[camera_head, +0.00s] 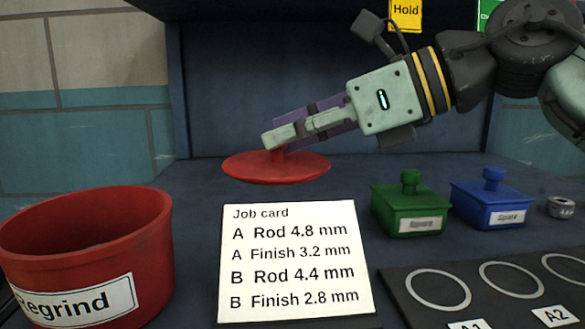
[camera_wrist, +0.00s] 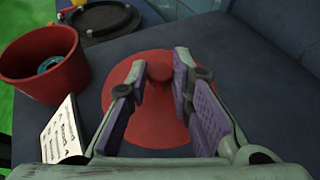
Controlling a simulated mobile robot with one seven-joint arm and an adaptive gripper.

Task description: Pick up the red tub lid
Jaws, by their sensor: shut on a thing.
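The red tub lid (camera_head: 277,168) is a round disc with a knob on top, and it is roughly level behind the job card in the head view. My gripper (camera_head: 275,138) is shut on the lid's knob and reaches in from the upper right. In the wrist view the lid (camera_wrist: 150,125) lies beyond and below my gripper (camera_wrist: 158,85), with the knob between the fingertips. The lid appears held above the bench top; the exact gap underneath is hard to tell.
A red Regrind tub (camera_head: 150,250) stands at left, open, with something teal inside in the wrist view. The white job card (camera_head: 290,262) stands in front of the lid. Green (camera_head: 410,207) and blue (camera_head: 490,205) lidded boxes and a ringed dark board (camera_head: 425,312) are at right.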

